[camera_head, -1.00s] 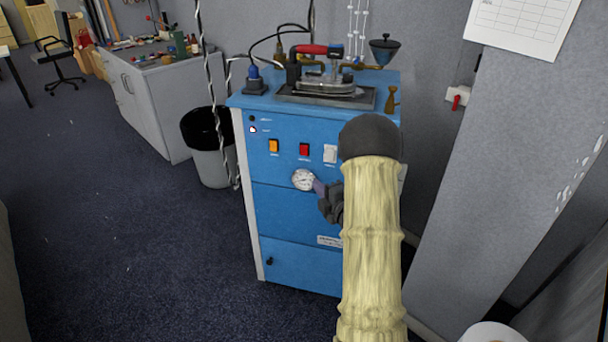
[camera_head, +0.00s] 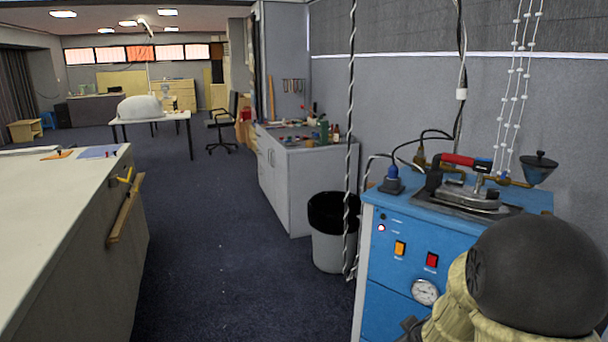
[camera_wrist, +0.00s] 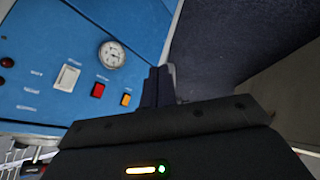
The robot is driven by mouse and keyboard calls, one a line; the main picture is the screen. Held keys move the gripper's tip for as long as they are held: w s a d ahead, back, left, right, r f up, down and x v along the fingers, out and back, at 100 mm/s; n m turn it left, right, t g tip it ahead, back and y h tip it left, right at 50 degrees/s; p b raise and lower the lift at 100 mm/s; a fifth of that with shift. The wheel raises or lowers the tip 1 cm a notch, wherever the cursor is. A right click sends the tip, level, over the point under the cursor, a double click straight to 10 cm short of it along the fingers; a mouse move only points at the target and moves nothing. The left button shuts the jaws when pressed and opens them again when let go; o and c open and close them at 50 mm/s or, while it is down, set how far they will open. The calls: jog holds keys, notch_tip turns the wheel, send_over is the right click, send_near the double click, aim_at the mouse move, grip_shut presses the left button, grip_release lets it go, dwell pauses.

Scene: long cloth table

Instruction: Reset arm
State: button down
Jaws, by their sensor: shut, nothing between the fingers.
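My arm fills the lower right corner of the head view, with a dark rounded joint and a cream sleeve. My gripper shows only as a small dark piece at the bottom edge there, left of the sleeve. In the wrist view my gripper (camera_wrist: 160,87) has its fingers together with nothing between them. It is in front of the blue steam-iron cabinet (camera_head: 408,262), whose panel also fills the upper left of the wrist view (camera_wrist: 130,25). I see no contact between them.
An iron (camera_head: 468,190) rests on top of the cabinet. A bin (camera_head: 328,252) stands left of it, before a grey workbench (camera_head: 312,175). A long pale table (camera_head: 50,205) is at the left. Dark carpet (camera_head: 225,260) lies open between.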

jog(key=s+a+r+m+g+y, duration=0.1)
jog(key=s+a+m+g, duration=0.2)
jog(key=s+a, duration=0.35)
jog(key=s+a+r+m+g, duration=0.1)
jog(key=s+a+m+g, duration=0.2)
jog(key=s, duration=0.6)
jog(key=w+p+v, duration=0.3)
jog(key=p+v, duration=1.2)
jog(key=p, duration=0.2)
jog(key=shift+d+r, duration=0.45)
jog(key=shift+r, duration=0.3)
